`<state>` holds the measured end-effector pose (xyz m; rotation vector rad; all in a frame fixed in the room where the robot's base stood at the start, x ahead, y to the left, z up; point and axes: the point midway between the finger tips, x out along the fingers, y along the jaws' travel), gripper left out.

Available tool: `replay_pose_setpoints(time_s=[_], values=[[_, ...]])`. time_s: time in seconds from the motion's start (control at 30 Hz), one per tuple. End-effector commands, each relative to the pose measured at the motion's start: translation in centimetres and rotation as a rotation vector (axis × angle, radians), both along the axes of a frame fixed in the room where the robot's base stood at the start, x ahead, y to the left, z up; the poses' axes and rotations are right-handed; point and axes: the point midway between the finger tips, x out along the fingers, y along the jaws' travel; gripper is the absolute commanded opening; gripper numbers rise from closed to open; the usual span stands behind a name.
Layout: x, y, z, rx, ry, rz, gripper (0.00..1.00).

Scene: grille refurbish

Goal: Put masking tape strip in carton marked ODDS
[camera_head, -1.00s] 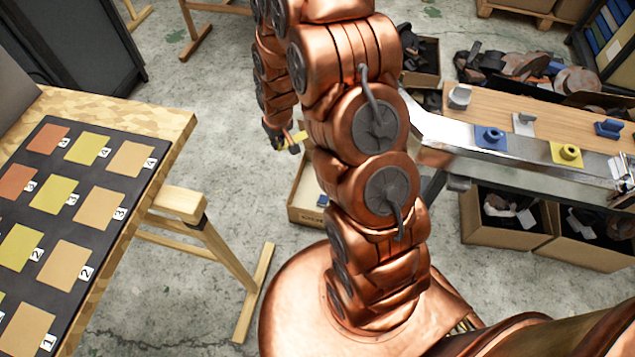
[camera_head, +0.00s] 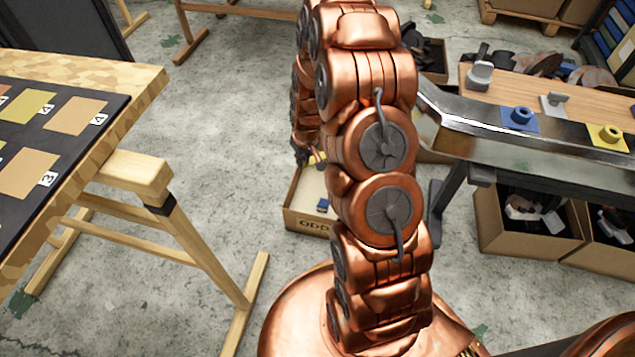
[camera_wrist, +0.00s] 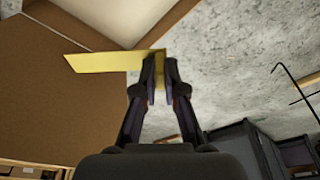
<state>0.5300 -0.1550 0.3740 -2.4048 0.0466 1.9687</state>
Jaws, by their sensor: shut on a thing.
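My gripper (camera_wrist: 160,75) is shut on a yellow masking tape strip (camera_wrist: 110,62), which sticks out to the left of the fingertips in the wrist view. In the head view my gripper (camera_head: 306,156) hangs at the far edge of an open carton, partly hidden by my arm; the strip is hard to make out there. The carton's front wall (camera_head: 305,221) shows the letters "ODD", with the rest behind my arm. A small blue piece (camera_head: 322,205) lies inside. I cannot tell the strip's height over the carton.
A trestle table (camera_head: 135,85) with numbered colour swatches stands at the left. A metal-edged bench (camera_head: 500,138) with blue and yellow parts is at the right. Cartons of scrap (camera_head: 525,240) stand below it. Concrete floor (camera_head: 235,110) is clear between table and carton.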

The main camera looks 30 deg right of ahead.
Motion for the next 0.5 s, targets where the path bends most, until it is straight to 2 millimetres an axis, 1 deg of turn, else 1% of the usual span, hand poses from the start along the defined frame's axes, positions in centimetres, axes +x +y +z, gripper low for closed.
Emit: replay_pose_setpoints(time_s=[0.03,0.1,0.3,0.5], values=[[-0.1,-0.5,-1.9,0.0,0.0,-0.003,0.0],[-0.2,-1.1,-3.2,0.0,0.0,-0.005,0.0],[-0.5,-2.7,-6.8,0.0,-0.001,-0.009,0.0],[-0.8,-4.0,-9.5,-0.001,-0.002,-0.012,0.0]])
